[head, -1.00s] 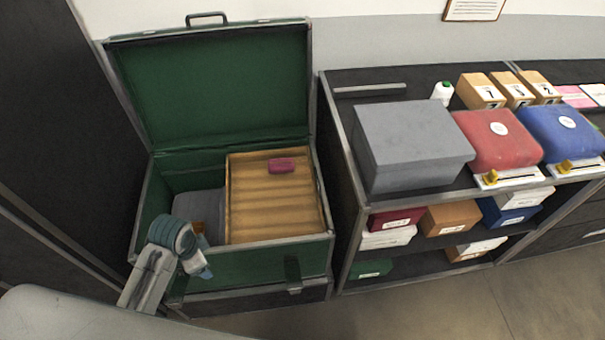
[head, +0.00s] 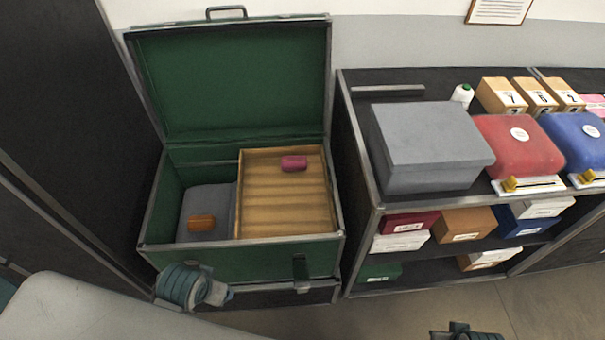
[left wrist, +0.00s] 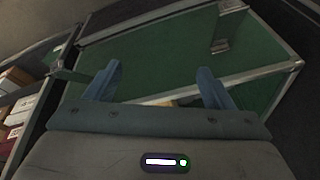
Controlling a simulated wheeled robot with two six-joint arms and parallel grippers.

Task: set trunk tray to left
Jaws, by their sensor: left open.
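The trunk tray (head: 285,212) is a ribbed wooden tray at the right side of the open green trunk (head: 235,263). A magenta roll-like item (head: 294,163) lies in it near the back. Left of the tray the trunk's well is open, with a brown block (head: 201,222) on a grey bundle (head: 222,199). My left gripper (head: 228,295) is low in front of the trunk's front left, apart from the tray. In the left wrist view its two blue fingers (left wrist: 158,85) are spread and empty, with green trunk panel beyond. Part of my right gripper (head: 465,334) shows at the bottom edge; its fingertips are unclear.
The trunk's lid (head: 235,85) stands open at the back. A dark shelf unit (head: 358,205) stands close to its right, bearing a grey box (head: 432,160), a red case (head: 515,150) and a blue case (head: 570,140). A dark panel (head: 75,110) rises at left. Floor is clear at lower right.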

